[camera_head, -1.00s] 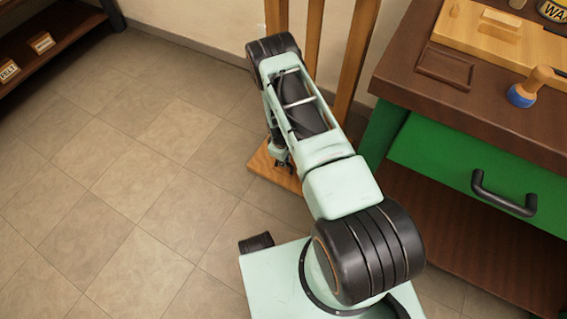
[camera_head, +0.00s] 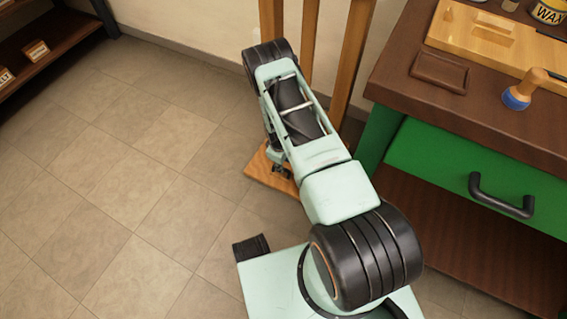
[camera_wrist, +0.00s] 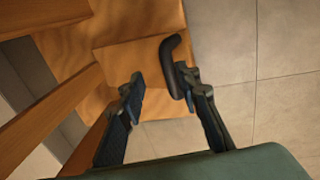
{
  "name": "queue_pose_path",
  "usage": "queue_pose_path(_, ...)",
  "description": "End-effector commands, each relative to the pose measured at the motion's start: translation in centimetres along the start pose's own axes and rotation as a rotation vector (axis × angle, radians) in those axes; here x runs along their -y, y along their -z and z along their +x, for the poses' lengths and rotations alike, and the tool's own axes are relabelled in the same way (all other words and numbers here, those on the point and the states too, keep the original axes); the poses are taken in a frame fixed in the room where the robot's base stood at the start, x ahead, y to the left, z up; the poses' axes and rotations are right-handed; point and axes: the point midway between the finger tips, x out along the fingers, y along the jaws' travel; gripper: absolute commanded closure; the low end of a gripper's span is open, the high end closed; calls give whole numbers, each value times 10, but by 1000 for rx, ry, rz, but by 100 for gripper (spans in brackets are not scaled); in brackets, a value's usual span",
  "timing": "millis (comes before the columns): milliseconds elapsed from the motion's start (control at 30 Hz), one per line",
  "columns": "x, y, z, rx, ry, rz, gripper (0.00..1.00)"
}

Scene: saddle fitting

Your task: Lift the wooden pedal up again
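The wooden floor piece (camera_head: 258,168), which I take to be the pedal or its base, lies low at the foot of the wooden posts, partly hidden by my arm. In the wrist view, a lighter flat wooden board (camera_wrist: 128,58) lies on a wider wooden base (camera_wrist: 68,55). A dark curved handle-like piece (camera_wrist: 170,58) is at the board's right edge. My gripper (camera_wrist: 164,82) has its two fingers apart, with the dark piece close to the right finger. I cannot tell whether they touch. No thing is clamped between the fingers.
Upright wooden posts (camera_head: 310,40) stand against the wall. A green cabinet (camera_head: 440,165) with a dark drawer handle (camera_head: 500,195) is to the right. A blue-based wooden tool (camera_head: 522,92) stands on its top. Open tiled floor (camera_head: 120,170) is to the left.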

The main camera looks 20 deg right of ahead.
Motion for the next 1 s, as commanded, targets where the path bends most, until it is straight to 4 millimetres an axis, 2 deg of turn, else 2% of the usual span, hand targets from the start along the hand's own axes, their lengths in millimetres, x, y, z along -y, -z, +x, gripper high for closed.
queue_pose_path(167, -1, 0, -7, 0, -2, 0, 71)
queue_pose_path(267, -1, 1, -19, -1, -1, -1, 71)
queue_pose_path(700, -1, 1, -93, -2, -1, 0, 71)
queue_pose_path(1000, 0, 0, -118, 0, 0, 1, 71)
